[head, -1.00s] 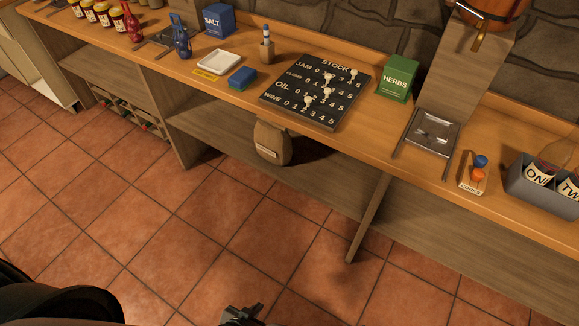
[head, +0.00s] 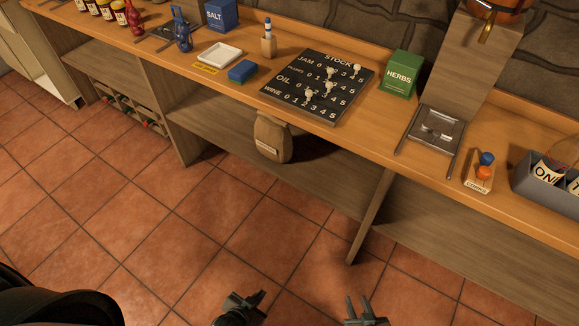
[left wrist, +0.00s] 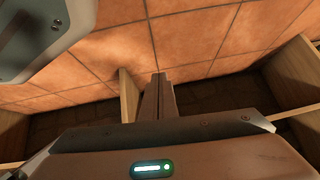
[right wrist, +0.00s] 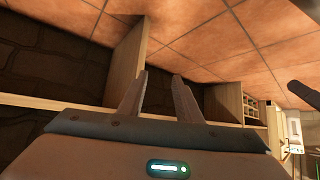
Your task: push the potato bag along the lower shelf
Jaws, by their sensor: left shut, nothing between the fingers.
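The potato bag (head: 272,140) is a brown sack with a pale label, upright at the front of the lower shelf (head: 325,180), partly under the worktop. Its top is hidden by the worktop edge. My left gripper (head: 258,298) is shut and empty, over the floor in front of the shelf and well apart from the bag. Its closed fingers show in the left wrist view (left wrist: 160,90). My right gripper (head: 362,306) is open and empty, further right over the floor. Its spread fingers show in the right wrist view (right wrist: 158,95). I cannot make out the bag in either wrist view.
A wooden divider (head: 370,215) stands right of the bag, and another (head: 180,140) stands to its left. The worktop (head: 230,95) above holds a stock board (head: 318,90), a herbs box (head: 400,75) and other goods. The tiled floor (head: 200,220) in front is clear.

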